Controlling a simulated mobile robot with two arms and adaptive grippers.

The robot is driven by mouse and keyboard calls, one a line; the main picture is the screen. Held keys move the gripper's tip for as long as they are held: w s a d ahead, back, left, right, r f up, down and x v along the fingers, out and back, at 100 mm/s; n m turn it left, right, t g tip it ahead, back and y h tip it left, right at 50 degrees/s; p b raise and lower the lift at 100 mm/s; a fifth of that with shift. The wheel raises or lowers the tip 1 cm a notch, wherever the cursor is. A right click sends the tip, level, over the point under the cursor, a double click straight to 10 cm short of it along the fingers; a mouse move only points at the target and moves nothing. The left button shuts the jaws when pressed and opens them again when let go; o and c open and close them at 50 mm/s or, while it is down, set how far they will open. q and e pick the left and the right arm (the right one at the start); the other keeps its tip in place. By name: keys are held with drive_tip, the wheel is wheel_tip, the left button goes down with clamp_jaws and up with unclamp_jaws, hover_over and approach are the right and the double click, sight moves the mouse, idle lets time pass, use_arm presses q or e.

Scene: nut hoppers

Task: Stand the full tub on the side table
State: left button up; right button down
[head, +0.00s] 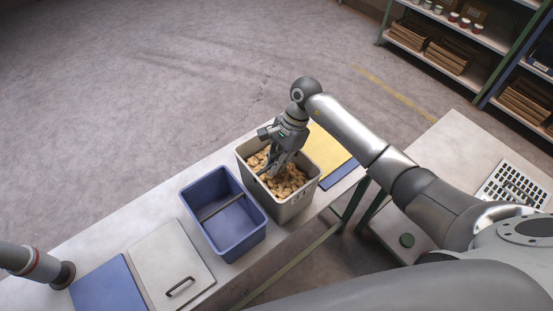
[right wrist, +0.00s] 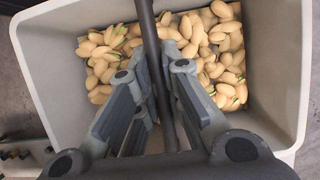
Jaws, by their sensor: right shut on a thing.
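The full tub (head: 300,207) is light grey and holds many pistachios (head: 284,183). It looks upright at the right part of the long bench; I cannot tell whether its base touches the bench. My right gripper (head: 272,172) reaches down into it. In the right wrist view the fingers (right wrist: 160,95) are shut on the dark bar handle (right wrist: 152,40) that crosses the tub (right wrist: 285,60) above the nuts. The side table (head: 455,140) is pale and stands at the right. My left arm shows at the left edge, but its fingers do not.
An empty blue tub (head: 238,238) with a crossbar stands just left of the grey tub. A grey lid (head: 165,262) and blue panel (head: 108,290) lie further left. A yellow panel (head: 328,150) lies behind the tub. A white grid basket (head: 503,178) occupies the side table's right part.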

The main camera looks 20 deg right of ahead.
drive_tip(key=shift+w+r, duration=0.15)
drive_tip(key=c, duration=1.8)
unclamp_jaws()
drive_tip(key=shift+c, duration=0.2)
drive_tip(key=o, duration=0.3)
drive_tip(key=shift+s, duration=0.25)
drive_tip(key=shift+w+d+r, duration=0.1)
drive_tip(key=shift+w, duration=0.05)
drive_tip(key=b+v, duration=0.3)
drive_tip(key=v, duration=0.7)
drive_tip(key=shift+r+b, duration=0.25)
drive_tip(key=shift+b, duration=0.1)
drive_tip(key=shift+d+r, duration=0.2)
drive_tip(key=shift+r, duration=0.35)
